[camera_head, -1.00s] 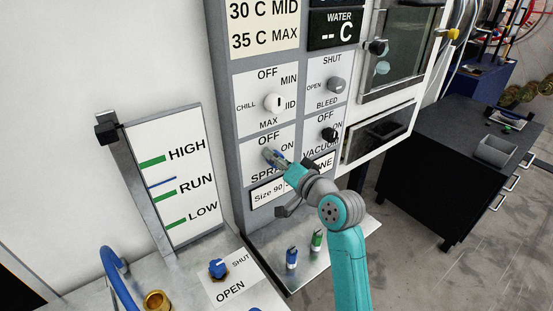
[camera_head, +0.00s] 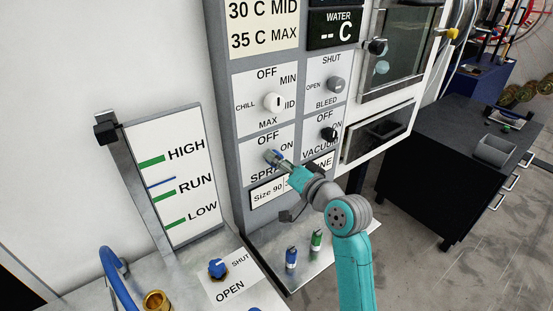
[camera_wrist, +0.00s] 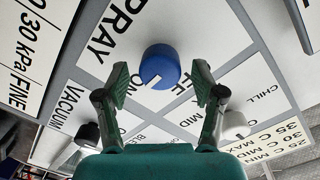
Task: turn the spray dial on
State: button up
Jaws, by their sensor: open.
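The spray dial is a round blue knob (camera_wrist: 160,65) with a white mark, on a white panel labelled SPRAY. In the wrist view the mark slants to the lower left, the side of the partly hidden ON label. The dial is small and partly covered in the head view (camera_head: 271,155). My gripper (camera_wrist: 160,77) is open, with one finger on each side of the dial's near edge and a visible gap on both sides. In the head view my gripper (camera_head: 282,163) is just in front of the spray panel.
A white chill dial (camera_head: 274,102) is above the spray dial. A black vacuum dial (camera_head: 329,134) and a grey bleed dial (camera_head: 336,85) are to the right. Below, a metal shelf (camera_head: 335,262) holds a blue and a green fitting. A blue valve knob (camera_head: 217,267) is at lower left.

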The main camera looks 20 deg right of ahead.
jog(key=v, duration=1)
jog(key=shift+s+r, duration=0.1)
jog(key=s+a+f+g+h, duration=0.15)
jog(key=s+f+h, duration=0.35)
jog(key=s+f, duration=1.35)
jog(key=s+a+f+n, duration=0.1)
jog(key=s+n, duration=0.4)
jog(key=s, duration=1.9)
jog(key=shift+a+f+n, duration=0.3)
jog(key=shift+a+f, duration=0.05)
jog(key=shift+a, duration=0.3)
jog(key=shift+s+g, duration=0.1)
jog(key=shift+g, duration=0.15)
